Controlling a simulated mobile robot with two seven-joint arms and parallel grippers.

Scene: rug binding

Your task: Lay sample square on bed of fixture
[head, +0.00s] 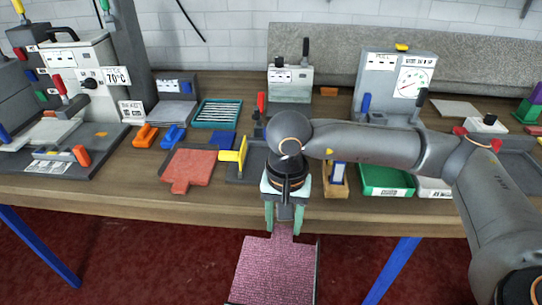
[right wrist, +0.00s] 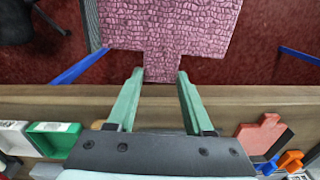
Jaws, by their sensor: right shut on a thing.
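My right gripper (head: 285,222) is shut on the narrow tab of a pink, woven-looking sample square (head: 272,272). The square hangs out in front of the table's front edge, over the dark red floor. In the right wrist view the green fingers of the gripper (right wrist: 160,75) stand at both sides of the tab, and the square (right wrist: 170,25) spreads beyond them. A grey fixture with a yellow handle (head: 240,152) stands on the table behind; my right arm partly hides it. A red square with a tab (head: 190,168) lies flat on a grey plate beside it. My left gripper is out of view.
A green tray (head: 386,180) and a small wooden holder (head: 335,180) stand right of the gripper. A grey station with an orange handle (head: 78,158) is at the left. Machines, a teal tray (head: 217,113) and a gauge box (head: 396,78) fill the back.

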